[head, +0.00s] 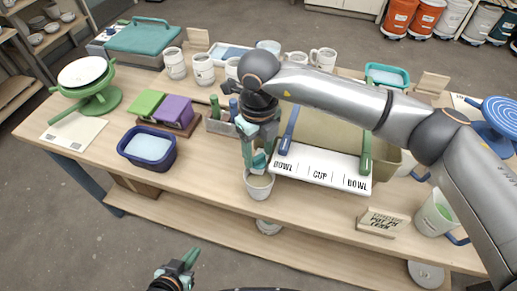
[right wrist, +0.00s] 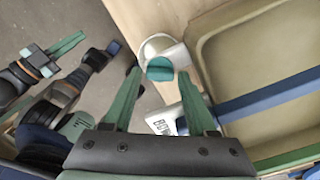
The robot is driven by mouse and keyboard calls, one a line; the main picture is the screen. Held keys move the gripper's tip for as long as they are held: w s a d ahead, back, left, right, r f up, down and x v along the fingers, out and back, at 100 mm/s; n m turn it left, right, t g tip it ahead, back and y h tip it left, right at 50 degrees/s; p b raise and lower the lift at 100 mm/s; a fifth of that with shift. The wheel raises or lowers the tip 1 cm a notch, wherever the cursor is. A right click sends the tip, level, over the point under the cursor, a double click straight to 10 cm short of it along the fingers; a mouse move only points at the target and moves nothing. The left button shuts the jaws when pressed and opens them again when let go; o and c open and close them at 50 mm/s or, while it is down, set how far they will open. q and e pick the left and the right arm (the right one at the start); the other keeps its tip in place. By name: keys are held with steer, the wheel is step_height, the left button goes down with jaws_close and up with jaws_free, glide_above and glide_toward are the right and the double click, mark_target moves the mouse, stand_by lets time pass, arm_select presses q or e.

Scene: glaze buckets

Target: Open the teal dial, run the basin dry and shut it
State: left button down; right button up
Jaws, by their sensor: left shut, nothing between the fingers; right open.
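The basin is a large olive tub (head: 318,132) at the table's front; it also fills the right of the right wrist view (right wrist: 262,62). Whether liquid lies in it I cannot tell. The teal dial (head: 260,160) is at its front left, above a pale round vessel (head: 259,188). My right gripper (head: 254,158) is open and points down at the dial. In the right wrist view the dial (right wrist: 160,69) shows between the fingertips; contact is unclear. My left gripper (head: 184,262) is shut and empty, low in front of the table.
A white BOWL CUP BOWL board (head: 320,172) lies along the basin's front, with blue and green bars across the basin. A blue tub (head: 147,147) stands left, mugs (head: 203,69) behind. A small sign (head: 383,221) and a bucket (head: 435,214) are at right.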

steer(key=shift+f, duration=0.25)
jaws_close()
stand_by(0.3)
